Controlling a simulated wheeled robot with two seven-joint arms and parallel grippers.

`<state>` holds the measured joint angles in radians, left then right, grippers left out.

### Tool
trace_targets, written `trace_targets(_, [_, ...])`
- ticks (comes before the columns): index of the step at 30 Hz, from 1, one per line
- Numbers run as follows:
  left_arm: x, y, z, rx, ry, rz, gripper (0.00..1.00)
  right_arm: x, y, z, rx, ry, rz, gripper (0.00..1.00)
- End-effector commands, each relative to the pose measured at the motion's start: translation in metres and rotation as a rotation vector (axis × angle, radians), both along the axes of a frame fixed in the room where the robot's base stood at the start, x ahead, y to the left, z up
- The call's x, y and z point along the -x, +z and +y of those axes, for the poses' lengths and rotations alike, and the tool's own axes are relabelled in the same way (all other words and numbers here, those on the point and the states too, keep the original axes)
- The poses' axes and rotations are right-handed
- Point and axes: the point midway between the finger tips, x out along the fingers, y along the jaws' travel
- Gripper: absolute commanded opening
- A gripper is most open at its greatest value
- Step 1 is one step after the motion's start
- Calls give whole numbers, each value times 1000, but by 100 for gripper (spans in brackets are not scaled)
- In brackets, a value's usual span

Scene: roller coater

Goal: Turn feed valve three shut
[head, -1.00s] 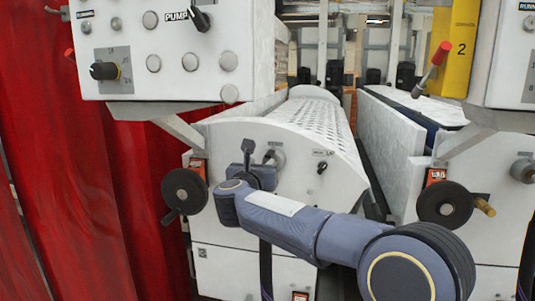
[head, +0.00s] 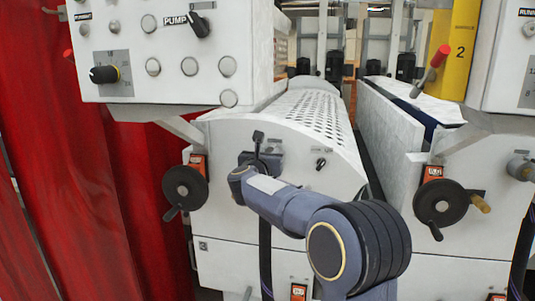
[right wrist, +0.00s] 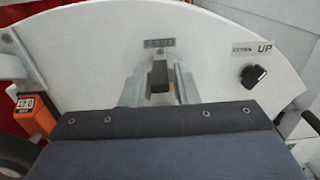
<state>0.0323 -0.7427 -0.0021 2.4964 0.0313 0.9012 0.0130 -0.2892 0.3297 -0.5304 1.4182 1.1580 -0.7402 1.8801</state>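The label's number cannot be read. My right gripper (right wrist: 158,88) has a finger on each side of the handle, with visible gaps, so it looks open around it. In the head view my right gripper (head: 262,160) is up against the same panel and mostly hides the valve (head: 273,147). My left gripper is not in view.
A black knob (right wrist: 254,76) marked UP sits right of the valve. A black handwheel (head: 185,188) with an orange counter is at left. Another handwheel (head: 440,203) is at right. A control box (head: 150,50) overhangs at upper left, before a red curtain (head: 50,150).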

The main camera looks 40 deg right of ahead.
Motion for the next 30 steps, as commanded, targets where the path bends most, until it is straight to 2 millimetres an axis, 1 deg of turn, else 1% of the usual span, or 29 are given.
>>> trace_targets(1, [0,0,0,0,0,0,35,0,0,0,0,0,0,21])
trace_targets(6, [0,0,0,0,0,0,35,0,0,0,0,0,0,0])
trace_targets(14, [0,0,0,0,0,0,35,0,0,0,0,1,0,0])
trace_targets(19, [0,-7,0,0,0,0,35,2,-2,-2,-1,20,-1,0])
trace_targets(23, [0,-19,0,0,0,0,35,5,-4,-4,-1,67,-3,0])
trace_targets(30, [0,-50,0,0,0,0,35,16,-6,-16,-1,230,-4,0])
